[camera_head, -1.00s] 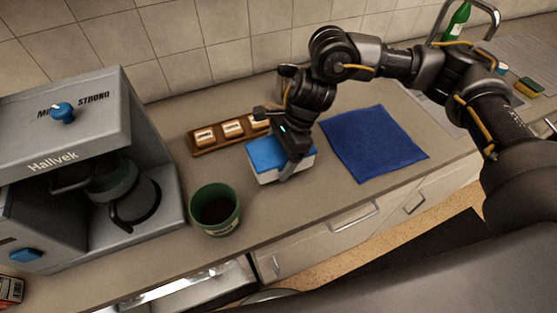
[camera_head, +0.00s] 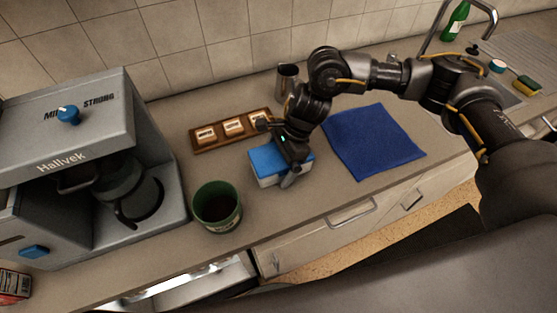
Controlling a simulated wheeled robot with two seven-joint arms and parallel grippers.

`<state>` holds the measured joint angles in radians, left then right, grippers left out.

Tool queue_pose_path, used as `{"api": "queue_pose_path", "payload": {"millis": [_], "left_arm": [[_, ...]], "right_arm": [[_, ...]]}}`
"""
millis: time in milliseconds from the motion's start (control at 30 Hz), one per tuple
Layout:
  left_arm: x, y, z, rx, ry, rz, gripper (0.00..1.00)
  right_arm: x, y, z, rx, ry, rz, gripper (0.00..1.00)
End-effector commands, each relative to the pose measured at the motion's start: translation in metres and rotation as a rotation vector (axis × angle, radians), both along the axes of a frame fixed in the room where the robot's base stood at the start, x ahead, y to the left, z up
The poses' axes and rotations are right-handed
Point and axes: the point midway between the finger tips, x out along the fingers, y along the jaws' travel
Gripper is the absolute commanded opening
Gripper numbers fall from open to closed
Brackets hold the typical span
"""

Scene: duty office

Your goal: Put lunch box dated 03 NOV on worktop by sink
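A lunch box (camera_head: 266,161) with a blue lid and pale sides is on the worktop (camera_head: 240,262), between the green mug and the blue cloth. No date on it can be read. My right gripper (camera_head: 287,165) is at the right end of the box, pointing down, with one finger against or close to its front side. The other finger is hidden, and whether the gripper grips the box cannot be told. The sink (camera_head: 500,95) is at the upper right, partly behind my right arm. My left gripper is not in view.
A wooden tray (camera_head: 200,149) with labelled blocks lies behind the box, beside a metal cup (camera_head: 287,76). A green mug (camera_head: 216,208) and coffee maker (camera_head: 108,97) stand left. A blue cloth (camera_head: 374,142) lies right. A green bottle (camera_head: 456,22) and sponge (camera_head: 528,84) are by the sink.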

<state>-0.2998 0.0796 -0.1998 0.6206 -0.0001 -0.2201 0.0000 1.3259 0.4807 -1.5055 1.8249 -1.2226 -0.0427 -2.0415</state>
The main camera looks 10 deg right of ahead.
Motion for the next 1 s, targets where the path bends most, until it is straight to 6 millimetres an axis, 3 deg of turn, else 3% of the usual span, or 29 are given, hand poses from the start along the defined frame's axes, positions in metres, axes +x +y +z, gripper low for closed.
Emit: {"api": "queue_pose_path", "payload": {"millis": [167,267,700,1000], "left_arm": [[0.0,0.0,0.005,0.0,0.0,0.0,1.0],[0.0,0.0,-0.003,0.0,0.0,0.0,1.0],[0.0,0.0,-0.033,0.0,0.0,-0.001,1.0],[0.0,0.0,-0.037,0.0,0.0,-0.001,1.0]], "right_arm": [[0.0,0.0,0.004,0.0,0.0,0.0,1.0],[0.002,-0.004,0.011,0.002,-0.003,0.001,1.0],[0.009,-0.037,0.091,0.001,-0.004,-0.002,1.0],[0.01,-0.045,0.113,0.0,-0.001,0.0,1.0]]}}
